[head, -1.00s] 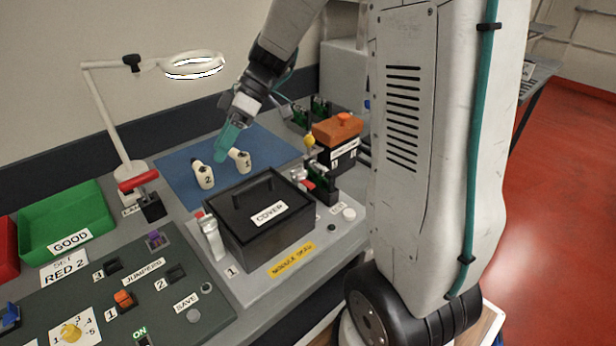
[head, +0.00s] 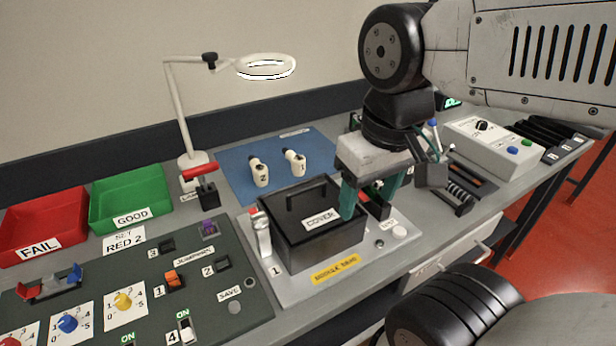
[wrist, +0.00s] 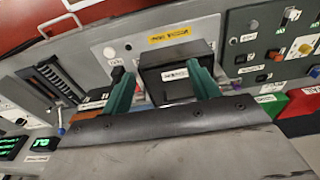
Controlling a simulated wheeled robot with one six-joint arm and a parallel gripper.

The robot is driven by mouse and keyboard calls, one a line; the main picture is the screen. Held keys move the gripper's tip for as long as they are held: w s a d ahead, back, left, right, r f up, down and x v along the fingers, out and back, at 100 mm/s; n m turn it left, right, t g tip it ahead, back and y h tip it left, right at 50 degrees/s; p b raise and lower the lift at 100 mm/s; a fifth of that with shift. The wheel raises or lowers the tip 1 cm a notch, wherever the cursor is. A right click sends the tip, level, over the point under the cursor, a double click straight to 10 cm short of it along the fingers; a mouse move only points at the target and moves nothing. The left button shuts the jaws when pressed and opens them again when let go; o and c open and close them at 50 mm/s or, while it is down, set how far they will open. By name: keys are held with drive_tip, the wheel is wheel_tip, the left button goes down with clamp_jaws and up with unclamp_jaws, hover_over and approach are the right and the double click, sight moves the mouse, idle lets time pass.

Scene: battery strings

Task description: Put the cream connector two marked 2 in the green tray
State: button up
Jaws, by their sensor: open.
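The cream connector marked 2 (head: 259,174) lies on the blue mat (head: 236,182) behind the black cover box, left of a similar cream connector marked 1 (head: 294,163). The green tray (head: 107,222), labelled GOOD, stands at the left and looks empty; its edge also shows in the wrist view (wrist: 272,106). My gripper (head: 371,197) is open, its teal fingers pointing down by the right side of the cover box, away from both connectors. In the wrist view my gripper (wrist: 163,88) has nothing between its fingers, and neither connector can be made out.
The black COVER box (head: 305,240) stands in front of the mat. A red FAIL tray (head: 30,246) adjoins the green one. A magnifier lamp (head: 265,67) arches over the back, and a red-handled switch (head: 199,180) stands between the green tray and mat.

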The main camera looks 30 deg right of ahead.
drive_tip(key=w+m+h, duration=0.1)
drive_tip(key=w+m, duration=0.1)
drive_tip(key=w, duration=0.9)
drive_tip(key=m+t, duration=0.2)
drive_tip(key=t, duration=0.1)
hover_over(260, 168)
drive_tip(key=s+a, duration=0.1)
drive_tip(key=s, duration=0.1)
wheel_tip(260, 168, down, 10)
drive_tip(key=f, duration=0.1)
drive_tip(key=x, duration=0.7)
drive_tip(key=shift+s+d+f, duration=0.1)
drive_tip(key=shift+d, duration=0.1)
drive_tip(key=c, duration=1.3)
drive_tip(key=shift+o, duration=0.2)
